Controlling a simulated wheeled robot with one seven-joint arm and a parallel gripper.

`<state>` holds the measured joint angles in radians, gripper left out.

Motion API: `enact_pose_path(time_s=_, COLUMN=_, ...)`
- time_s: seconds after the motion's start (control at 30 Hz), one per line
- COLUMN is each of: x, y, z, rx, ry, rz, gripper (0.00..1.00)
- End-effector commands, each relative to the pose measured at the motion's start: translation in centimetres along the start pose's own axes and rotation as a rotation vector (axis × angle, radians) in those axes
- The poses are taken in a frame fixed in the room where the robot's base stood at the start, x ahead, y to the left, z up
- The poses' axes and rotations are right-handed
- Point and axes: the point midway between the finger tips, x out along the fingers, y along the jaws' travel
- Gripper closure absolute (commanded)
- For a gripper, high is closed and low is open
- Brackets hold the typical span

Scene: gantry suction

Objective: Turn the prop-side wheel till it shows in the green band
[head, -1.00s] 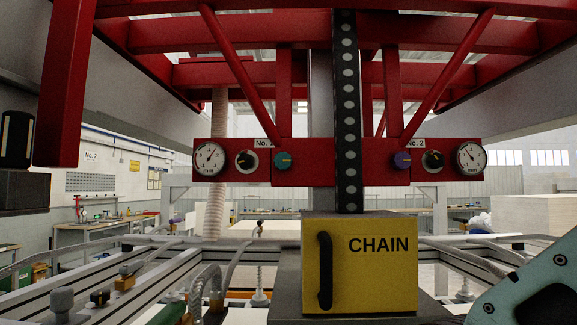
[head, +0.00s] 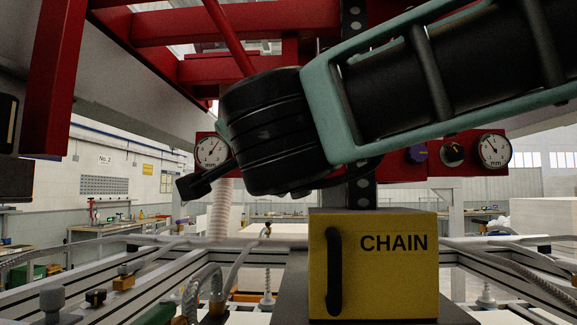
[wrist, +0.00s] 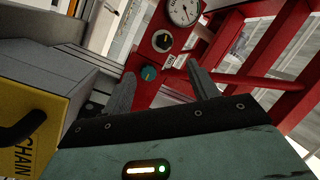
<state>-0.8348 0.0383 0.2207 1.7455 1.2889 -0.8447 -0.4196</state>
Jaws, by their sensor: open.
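Two red panels carry the wheels. The left panel's round dial (head: 212,152) shows in the head view with its needle up and right; my arm hides its knobs there. The wrist view shows that panel's teal knob (wrist: 149,73), black knob (wrist: 162,41) and dial (wrist: 184,11). The right panel has a purple knob (head: 417,154), a black knob (head: 453,154) and a dial (head: 494,150) with its needle up and left. My gripper (wrist: 161,74) is open and empty, the teal knob lying between its fingers in view, apparently beyond the tips. No green band can be made out.
A yellow CHAIN box (head: 372,268) with a black handle stands below the panels, and at left in the wrist view (wrist: 32,118). A black chain strip (head: 361,190) rises behind it. Red beams (head: 66,80) hang overhead. Hoses and rails lie below.

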Motion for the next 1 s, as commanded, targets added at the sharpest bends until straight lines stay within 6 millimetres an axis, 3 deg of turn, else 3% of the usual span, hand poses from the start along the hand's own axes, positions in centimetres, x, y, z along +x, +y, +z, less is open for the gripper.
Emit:
enact_pose_path(time_s=0.1, x=-0.5, y=-0.2, z=-2.6, rx=0.099, ry=0.115, rz=0.114, gripper=0.41)
enact_pose_path(time_s=0.2, x=-0.9, y=0.2, z=-3.8, rx=0.142, ry=0.165, rz=0.186, gripper=0.41)
enact_pose_path(time_s=0.43, x=-0.1, y=0.6, z=-4.7, rx=0.162, ry=0.19, rz=0.228, gripper=0.41)
enact_pose_path(time_s=1.0, x=10.9, y=3.2, z=-6.7, rx=0.159, ry=0.189, rz=0.227, gripper=0.41)
